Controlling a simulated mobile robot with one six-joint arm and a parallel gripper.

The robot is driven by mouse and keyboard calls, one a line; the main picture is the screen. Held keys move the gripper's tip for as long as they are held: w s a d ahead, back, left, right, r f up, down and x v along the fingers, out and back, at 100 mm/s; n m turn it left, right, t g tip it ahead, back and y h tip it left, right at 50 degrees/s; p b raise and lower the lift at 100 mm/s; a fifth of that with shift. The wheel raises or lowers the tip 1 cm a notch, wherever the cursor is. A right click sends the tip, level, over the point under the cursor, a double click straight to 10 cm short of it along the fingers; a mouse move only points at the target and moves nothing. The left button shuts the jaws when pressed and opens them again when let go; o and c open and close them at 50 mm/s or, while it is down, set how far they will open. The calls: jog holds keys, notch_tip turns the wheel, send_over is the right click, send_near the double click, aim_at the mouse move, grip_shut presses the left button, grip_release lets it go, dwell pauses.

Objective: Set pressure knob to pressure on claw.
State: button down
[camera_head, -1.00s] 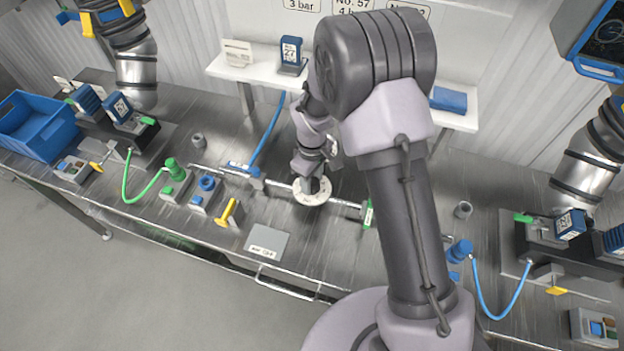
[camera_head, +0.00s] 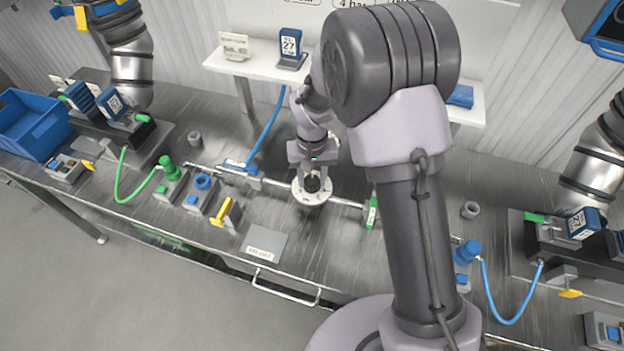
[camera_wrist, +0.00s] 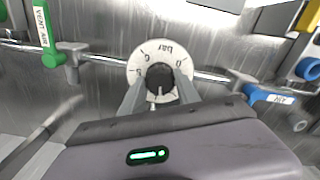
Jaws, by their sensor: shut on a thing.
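The pressure dial is a round white disc (camera_head: 300,194) marked "bar" with a dark knob (camera_head: 312,184) at its centre, mounted on a metal pipe. In the wrist view the dial face (camera_wrist: 144,56) appears upside down, and a light pointer line shows on the dark knob (camera_wrist: 160,78). My gripper (camera_head: 312,180) reaches down over the dial, its fingers on either side of the knob. In the wrist view my gripper's (camera_wrist: 160,88) two grey fingers are shut on the knob. The sign lettering at the back is cut off, and no label naming the claw is readable.
A green valve tag (camera_head: 372,211) is on the pipe right of the dial, and a blue one (camera_wrist: 268,98) shows opposite it in the wrist view. A yellow lever (camera_head: 226,213) and blue button unit (camera_head: 203,182) stand left. A grey plate (camera_head: 265,243) lies in front.

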aim_at(312, 179)
jog(key=shift+m+b, duration=0.4)
jog(key=shift+m, duration=0.7)
jog(key=c, duration=0.9)
grip_release()
jog(key=shift+r, duration=0.1)
notch_tip(312, 179, up, 17)
jog(key=p, duration=0.4)
jog(key=shift+r, duration=0.15)
